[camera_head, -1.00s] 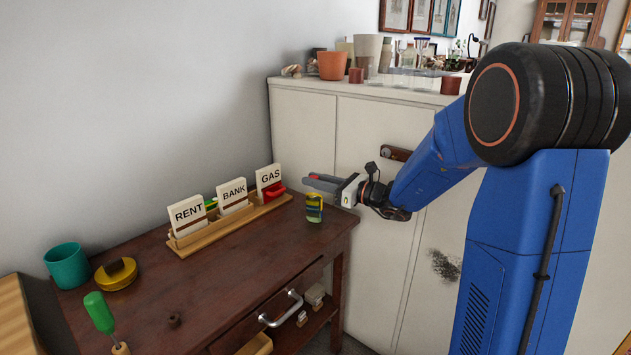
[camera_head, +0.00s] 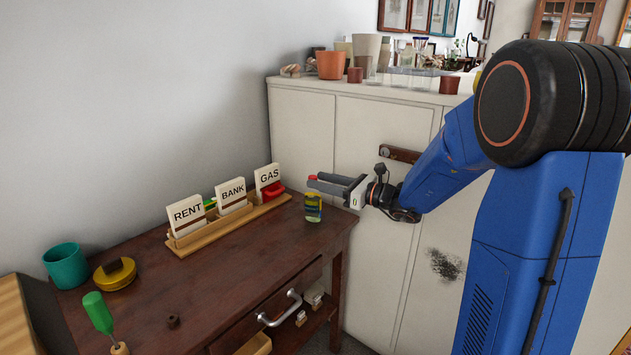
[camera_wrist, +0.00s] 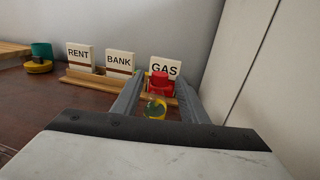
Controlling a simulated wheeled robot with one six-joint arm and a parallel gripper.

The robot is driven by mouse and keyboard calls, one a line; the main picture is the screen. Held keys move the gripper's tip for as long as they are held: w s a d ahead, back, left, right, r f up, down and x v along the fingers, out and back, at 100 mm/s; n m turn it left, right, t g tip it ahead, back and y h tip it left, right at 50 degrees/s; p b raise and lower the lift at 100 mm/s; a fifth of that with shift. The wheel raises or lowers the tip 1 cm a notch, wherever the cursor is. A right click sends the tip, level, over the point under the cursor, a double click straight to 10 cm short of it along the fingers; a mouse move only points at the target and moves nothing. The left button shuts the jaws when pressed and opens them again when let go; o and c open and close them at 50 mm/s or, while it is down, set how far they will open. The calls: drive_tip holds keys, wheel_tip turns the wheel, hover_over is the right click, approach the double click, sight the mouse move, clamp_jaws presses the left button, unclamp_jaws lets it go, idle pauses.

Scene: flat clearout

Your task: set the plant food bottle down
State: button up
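In the wrist view the bottle (camera_wrist: 155,108) shows between the two fingers (camera_wrist: 160,92), with a gap visible on the right side. The fingers hide part of the bottle in the head view.
A wooden letter rack (camera_head: 230,225) with RENT, BANK and GAS cards stands just left of the bottle. A teal cup (camera_head: 66,266), a yellow round tin (camera_head: 115,274) and a green-handled tool (camera_head: 98,312) are at the left. A white cabinet (camera_head: 375,260) stands behind.

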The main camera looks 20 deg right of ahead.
drive_tip(key=v, duration=0.9)
drive_tip(key=s+a+f+n+g+h, duration=0.25)
drive_tip(key=s+a+n+g, duration=0.35)
drive_tip(key=s, duration=0.5)
drive_tip(key=s+a+f+n+g+h, duration=0.1)
drive_tip(key=s+a+f+n+g, duration=0.25)
drive_tip(key=s+a+n, duration=0.45)
drive_tip(key=s+d+f+n+t+h, duration=0.1)
drive_tip(key=s+d+f+n+h, duration=0.1)
drive_tip(key=s+d+n+h, duration=0.7)
drive_tip(key=shift+s+d+n, duration=2)
drive_tip(key=shift+s, duration=1.3)
drive_tip(key=shift+t, duration=0.25)
